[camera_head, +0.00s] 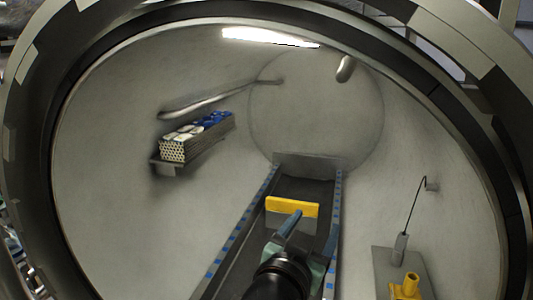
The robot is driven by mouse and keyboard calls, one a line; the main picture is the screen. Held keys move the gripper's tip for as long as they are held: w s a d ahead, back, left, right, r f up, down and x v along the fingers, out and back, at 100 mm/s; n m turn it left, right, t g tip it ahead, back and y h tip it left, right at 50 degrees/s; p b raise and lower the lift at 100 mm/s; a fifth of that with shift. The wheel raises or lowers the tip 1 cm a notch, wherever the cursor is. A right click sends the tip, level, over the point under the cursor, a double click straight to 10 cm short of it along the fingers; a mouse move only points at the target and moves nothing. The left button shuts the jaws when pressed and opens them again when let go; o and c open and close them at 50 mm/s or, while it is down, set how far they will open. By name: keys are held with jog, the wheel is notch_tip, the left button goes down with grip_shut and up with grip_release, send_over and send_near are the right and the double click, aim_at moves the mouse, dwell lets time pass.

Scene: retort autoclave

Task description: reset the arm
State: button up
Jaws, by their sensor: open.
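My arm enters at the bottom middle as a black round link with a teal part around it. My gripper (289,229) is at its end, seen from behind, with a blue-grey finger pointing forward over the track. The gripper is open, and I see nothing held between its fingers, though the arm hides part of it. A yellow bar (292,207) with a grey face below it stands across the track just beyond the fingertips. I cannot tell whether the gripper touches it.
The round autoclave opening (62,110) surrounds the arm. A dark track (245,240) with blue-marked rails runs inward. A bundle of tubes (196,137) sits on a left wall bracket. A yellow fitting (407,287) and a grey box with a thin rod (400,248) are at lower right.

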jog(key=s+a+r+n+t+y+p, duration=0.1)
jog(key=s+a+r+t+p, duration=0.15)
jog(key=r, duration=0.75)
jog(key=s+a+r+n+t+y+p, duration=0.1)
jog(key=s+r+t+p, duration=0.15)
jog(key=r, duration=0.85)
jog(key=s+a+r+n+t+y+p, duration=0.1)
jog(key=s+a+r+n+t+y, duration=0.1)
jog(key=s+r, duration=0.4)
jog(key=s+a+r+n+t+y+p, duration=0.2)
jog(key=s+r+t, duration=0.3)
jog(key=r, duration=0.7)
jog(key=shift+s+a+r+n+y, duration=0.25)
jog(key=shift+s+n+y, duration=0.2)
jog(key=shift+s, duration=0.5)
